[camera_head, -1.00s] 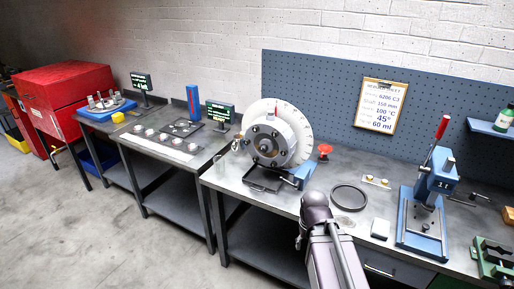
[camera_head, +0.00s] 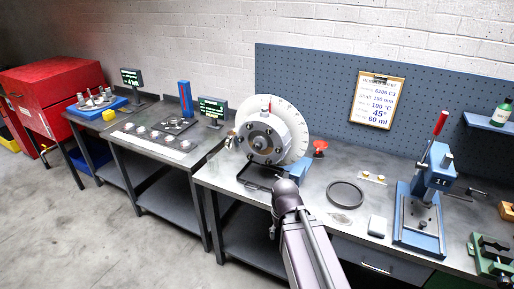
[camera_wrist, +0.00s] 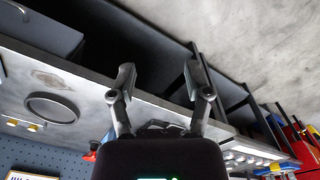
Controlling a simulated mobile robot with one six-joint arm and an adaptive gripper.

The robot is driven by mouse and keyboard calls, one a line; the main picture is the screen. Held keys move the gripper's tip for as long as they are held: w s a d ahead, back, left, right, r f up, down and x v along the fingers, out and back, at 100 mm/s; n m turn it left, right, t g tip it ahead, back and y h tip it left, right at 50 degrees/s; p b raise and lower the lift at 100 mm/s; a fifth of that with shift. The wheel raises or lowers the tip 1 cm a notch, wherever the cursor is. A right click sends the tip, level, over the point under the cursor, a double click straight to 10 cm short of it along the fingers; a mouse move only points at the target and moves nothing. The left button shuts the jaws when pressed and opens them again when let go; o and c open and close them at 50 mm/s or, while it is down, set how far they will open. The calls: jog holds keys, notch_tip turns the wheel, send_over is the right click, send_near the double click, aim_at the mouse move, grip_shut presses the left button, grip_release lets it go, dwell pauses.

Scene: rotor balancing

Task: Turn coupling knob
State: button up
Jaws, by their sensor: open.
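The rotor unit has a pale graduated disc (camera_head: 292,128) and a grey round hub with several bolts (camera_head: 263,138). A red knob (camera_head: 320,146) sits just right of the disc; I cannot tell whether this or the hub is the coupling knob. My gripper shows in the wrist view (camera_wrist: 158,78) with its two fingers spread and nothing between them. The bench edge lies beyond the fingers. In the head view my arm's end is in front of the bench, below the rotor, and the fingertips are hard to make out.
A black ring (camera_head: 345,194), a small white block (camera_head: 377,226) and a blue press (camera_head: 420,215) with a red handle are on the bench to the right. Small display screens (camera_head: 213,108) stand at the left. A clipboard (camera_head: 378,99) hangs on the pegboard.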

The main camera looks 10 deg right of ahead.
jog(key=shift+o, duration=0.8)
jog(key=shift+w+f, duration=0.1)
jog(key=shift+w, duration=0.05)
jog(key=w+d+f+n+t+h+b, duration=0.3)
jog(key=w+h+b, duration=0.2)
jog(key=w, duration=0.5)
jog(key=n+t+h+b, duration=0.6)
jog(key=n+t+b, duration=0.5)
jog(key=n, duration=0.4)
send_near(256, 148)
jog(key=v, duration=0.2)
jog(key=shift+s+f+t+p, duration=0.2)
jog(key=shift+s+t+p, duration=0.1)
jog(key=shift+p, duration=0.15)
jog(key=shift+w, duration=0.1)
jog(key=x, duration=1.3)
jog(key=shift+w+d+f, duration=0.1)
jog(key=shift+w+f, duration=0.1)
jog(key=shift+w, duration=0.2)
